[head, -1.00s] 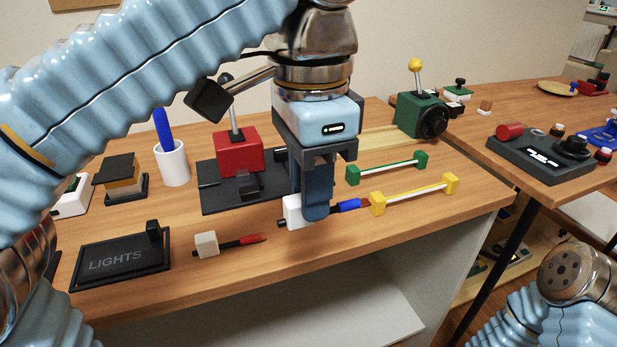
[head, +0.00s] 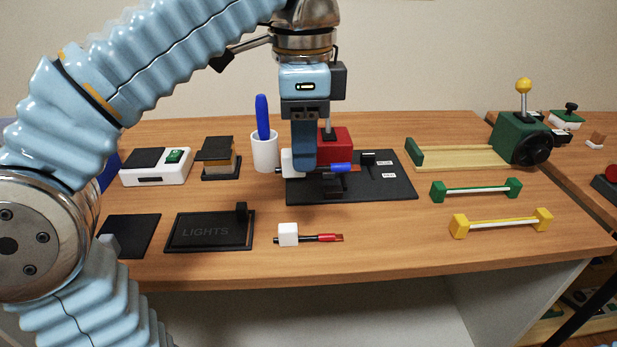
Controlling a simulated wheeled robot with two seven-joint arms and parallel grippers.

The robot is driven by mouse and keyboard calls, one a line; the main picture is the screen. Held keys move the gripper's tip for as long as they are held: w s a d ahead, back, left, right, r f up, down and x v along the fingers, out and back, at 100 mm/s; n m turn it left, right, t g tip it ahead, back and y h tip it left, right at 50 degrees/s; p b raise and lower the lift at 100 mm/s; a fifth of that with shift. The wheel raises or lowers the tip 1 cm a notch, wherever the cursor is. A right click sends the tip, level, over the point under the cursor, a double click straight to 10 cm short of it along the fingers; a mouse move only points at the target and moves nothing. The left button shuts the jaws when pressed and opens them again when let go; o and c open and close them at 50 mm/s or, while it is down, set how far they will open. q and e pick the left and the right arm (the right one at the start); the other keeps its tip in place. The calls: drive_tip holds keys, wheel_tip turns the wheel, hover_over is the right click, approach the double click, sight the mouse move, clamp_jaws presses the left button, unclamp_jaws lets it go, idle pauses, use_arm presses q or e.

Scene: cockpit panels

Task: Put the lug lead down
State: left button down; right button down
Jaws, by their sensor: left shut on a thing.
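My left gripper (head: 304,165) points down and is shut on a lug lead with a white block (head: 290,162) and a blue end (head: 341,167). The block shows left of the fingers and the blue end to the right. It is in front of the red box (head: 337,139), over the black board (head: 357,194); I cannot tell whether it touches the board. A second lead, with a white block (head: 288,234) and a red end (head: 330,238), lies on the wooden table nearer the front edge. My right gripper is out of view.
The LIGHTS tray (head: 205,245) is front left. A white cup (head: 265,151) with a blue stick stands behind. Green (head: 475,190) and yellow (head: 500,223) handles lie right. Bare table (head: 395,240) lies between the red-ended lead and the yellow handle.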

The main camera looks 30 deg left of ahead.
use_arm(q)
drive_tip(key=w+a+f, duration=0.2)
drive_tip(key=w, duration=0.1)
drive_tip(key=w+a+f, duration=0.2)
drive_tip(key=w+f, duration=0.1)
drive_tip(key=w+a+f, duration=0.2)
drive_tip(key=w+f, duration=0.1)
drive_tip(key=w, duration=0.1)
drive_tip(key=shift+w+a+f+b, duration=0.1)
drive_tip(key=shift+a+b, duration=0.2)
drive_tip(key=shift+b, duration=0.1)
drive_tip(key=f, duration=0.1)
drive_tip(key=w+f, duration=0.1)
drive_tip(key=f, duration=0.2)
drive_tip(key=shift+w+a+b, duration=0.15)
drive_tip(key=shift+a+b, duration=0.2)
drive_tip(key=shift+a, duration=0.05)
drive_tip(key=shift+f, duration=0.35)
drive_tip(key=shift+f, duration=0.1)
drive_tip(key=c, duration=1)
unclamp_jaws()
